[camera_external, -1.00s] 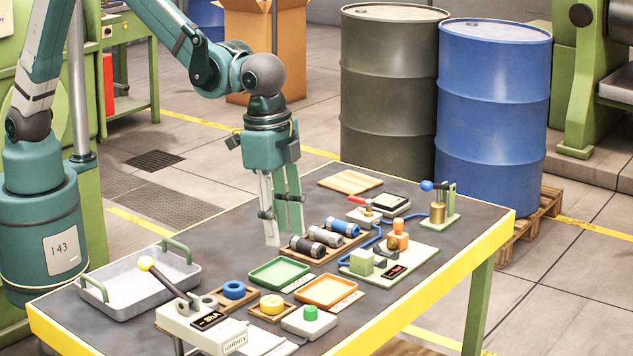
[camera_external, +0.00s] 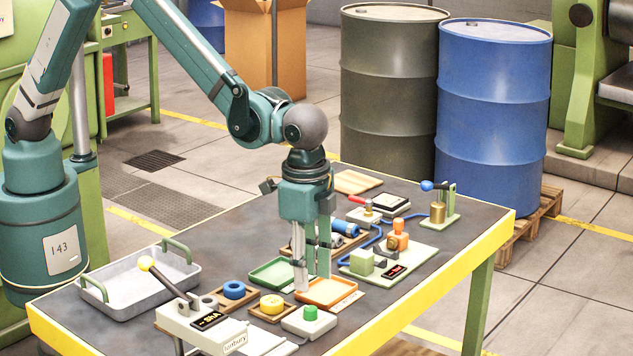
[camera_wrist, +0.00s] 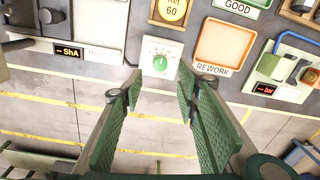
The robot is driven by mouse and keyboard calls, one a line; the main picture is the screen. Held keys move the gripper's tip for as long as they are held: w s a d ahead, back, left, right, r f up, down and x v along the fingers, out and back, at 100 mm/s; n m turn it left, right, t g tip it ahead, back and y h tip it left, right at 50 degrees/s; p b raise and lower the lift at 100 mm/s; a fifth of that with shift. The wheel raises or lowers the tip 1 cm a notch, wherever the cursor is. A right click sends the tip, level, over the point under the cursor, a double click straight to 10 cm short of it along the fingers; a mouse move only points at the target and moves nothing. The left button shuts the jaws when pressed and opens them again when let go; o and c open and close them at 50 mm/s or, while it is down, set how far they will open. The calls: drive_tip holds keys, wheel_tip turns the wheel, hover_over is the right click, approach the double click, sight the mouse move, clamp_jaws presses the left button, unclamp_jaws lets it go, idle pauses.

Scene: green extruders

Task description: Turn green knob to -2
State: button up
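The green knob (camera_external: 310,312) sits on top of a small white box (camera_external: 301,325) near the table's front edge. In the wrist view the knob (camera_wrist: 160,62) is round, on a white dial face (camera_wrist: 150,50) with green marks too small to read. I cannot tell its setting. My gripper (camera_external: 312,283) points down by the green and orange trays, behind the knob in the external view. In the wrist view my gripper (camera_wrist: 160,82) is open and empty, with the knob just beyond the fingertips and between them. It is not touching the knob.
The orange REWORK tray (camera_wrist: 197,55) and green GOOD tray (camera_external: 256,270) are close to my gripper.

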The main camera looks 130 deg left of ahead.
sight(310, 308)
drive_tip(key=shift+f, duration=0.15)
drive_tip(key=shift+a+f+b, duration=0.2)
drive_tip(key=shift+f+b, duration=0.15)
drive_tip(key=shift+f, duration=3.4)
drive_tip(key=c, duration=0.9)
